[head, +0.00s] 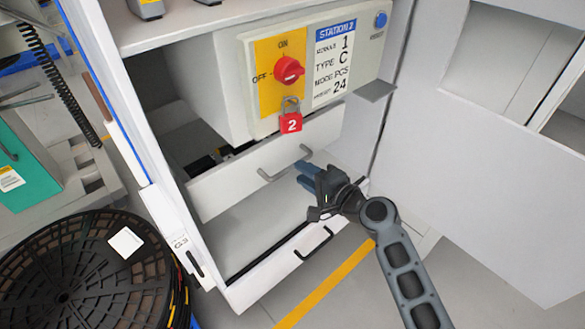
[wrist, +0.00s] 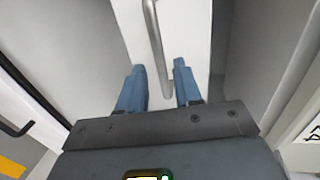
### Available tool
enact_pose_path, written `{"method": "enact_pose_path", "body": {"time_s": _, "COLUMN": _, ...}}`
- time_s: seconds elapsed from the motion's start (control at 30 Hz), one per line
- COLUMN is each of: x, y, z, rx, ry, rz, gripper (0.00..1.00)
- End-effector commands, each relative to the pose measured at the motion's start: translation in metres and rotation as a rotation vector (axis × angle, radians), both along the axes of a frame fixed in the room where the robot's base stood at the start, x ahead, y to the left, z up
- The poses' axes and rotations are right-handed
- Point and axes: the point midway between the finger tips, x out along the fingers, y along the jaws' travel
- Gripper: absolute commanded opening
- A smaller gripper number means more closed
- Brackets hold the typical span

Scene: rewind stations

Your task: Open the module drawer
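A white drawer front (head: 230,185) with a grey bar handle (head: 272,174) sits below the Station 2 switch panel; I take it for the module drawer. A dark gap shows above its left part. My gripper (head: 308,175) is at the right end of this handle, its blue fingers pointing at it. In the wrist view the fingers (wrist: 159,72) are spread apart, with the lower end of the handle (wrist: 156,45) showing between them. The fingers look clear of the bar; contact cannot be told. The gripper holds nothing.
The switch panel (head: 352,75) has a red knob (head: 288,70) at OFF and a red padlock (head: 291,122) marked 2. A lower front with a dark handle (head: 314,245) is below. A white panel (head: 470,170) stands right. Black reels (head: 75,275) stand left.

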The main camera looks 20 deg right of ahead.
Motion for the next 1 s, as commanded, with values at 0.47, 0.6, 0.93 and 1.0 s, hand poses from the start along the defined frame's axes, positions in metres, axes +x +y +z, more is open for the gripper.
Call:
{"method": "enact_pose_path", "body": {"time_s": 0.47, "x": 0.046, "y": 0.015, "z": -0.01, "rx": -0.002, "ry": -0.001, "rz": -0.001, "gripper": 0.34}}
{"method": "enact_pose_path", "body": {"time_s": 0.6, "x": 0.046, "y": 0.015, "z": -0.01, "rx": -0.002, "ry": -0.001, "rz": -0.001, "gripper": 0.34}}
{"method": "enact_pose_path", "body": {"time_s": 0.93, "x": 0.046, "y": 0.015, "z": -0.01, "rx": -0.002, "ry": -0.001, "rz": -0.001, "gripper": 0.11}}
{"method": "enact_pose_path", "body": {"time_s": 1.0, "x": 0.046, "y": 0.015, "z": -0.01, "rx": -0.002, "ry": -0.001, "rz": -0.001, "gripper": 0.04}}
